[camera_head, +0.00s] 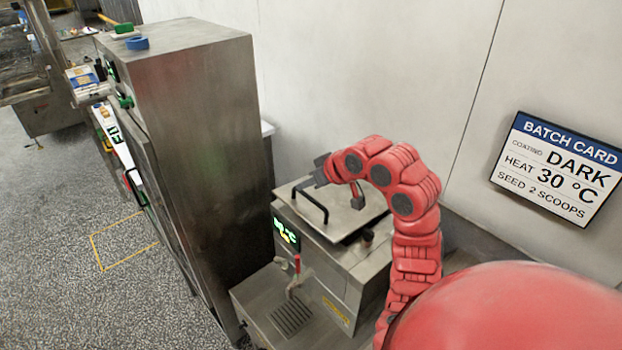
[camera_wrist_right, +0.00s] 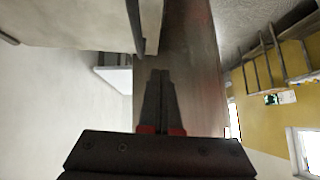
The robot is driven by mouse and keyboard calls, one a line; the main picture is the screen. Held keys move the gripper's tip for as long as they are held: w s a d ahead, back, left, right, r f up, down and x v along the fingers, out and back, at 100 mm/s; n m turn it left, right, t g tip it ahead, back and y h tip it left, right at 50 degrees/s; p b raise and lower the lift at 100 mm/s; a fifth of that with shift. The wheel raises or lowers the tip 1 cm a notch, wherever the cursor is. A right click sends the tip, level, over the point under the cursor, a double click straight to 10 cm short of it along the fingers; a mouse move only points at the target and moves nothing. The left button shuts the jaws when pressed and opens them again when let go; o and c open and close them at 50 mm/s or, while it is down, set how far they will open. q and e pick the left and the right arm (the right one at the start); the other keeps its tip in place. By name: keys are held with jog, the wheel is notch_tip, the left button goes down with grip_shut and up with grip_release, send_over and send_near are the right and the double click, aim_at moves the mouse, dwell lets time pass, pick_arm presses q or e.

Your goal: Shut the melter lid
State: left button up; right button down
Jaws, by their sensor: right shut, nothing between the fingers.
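The melter (camera_head: 345,285) is a steel box with a green display, below centre in the head view. Its steel lid (camera_head: 338,222) lies over the top, near flat; whether it is fully seated I cannot tell. A black bar handle (camera_head: 312,206) stands on the lid's left part. My right gripper (camera_head: 320,172) is over the lid's far left part, near the handle, and holds nothing. In the right wrist view its two fingers (camera_wrist_right: 159,75) are together. A dark bar, probably the handle (camera_wrist_right: 135,25), shows just beyond the fingertips. My left gripper is out of view.
A tall steel cabinet (camera_head: 215,120) stands left of the melter, with a blue roll (camera_head: 137,43) on top. A wall stands behind, with a batch card (camera_head: 556,168) at right. A red-handled tap (camera_head: 297,270) is on the melter's front. Open floor lies at far left.

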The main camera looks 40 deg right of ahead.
jog(key=p, duration=0.2)
send_over(287, 203)
jog(key=s+d, duration=0.1)
jog(key=s, duration=0.2)
notch_tip(287, 203, down, 5)
jog(key=shift+w+r, duration=0.15)
jog(key=shift+r, duration=0.05)
jog(key=shift+s+a+f+p, duration=0.2)
jog(key=shift+f+p, duration=0.25)
jog(key=shift+f, duration=0.2)
jog(key=shift+s+a+f+p, duration=0.1)
jog(key=shift+s+f+p, duration=0.05)
jog(key=shift+f+p, duration=0.4)
jog(key=shift+w+d+f, duration=0.1)
jog(key=shift+w+f, duration=0.1)
jog(key=shift+f, duration=0.35)
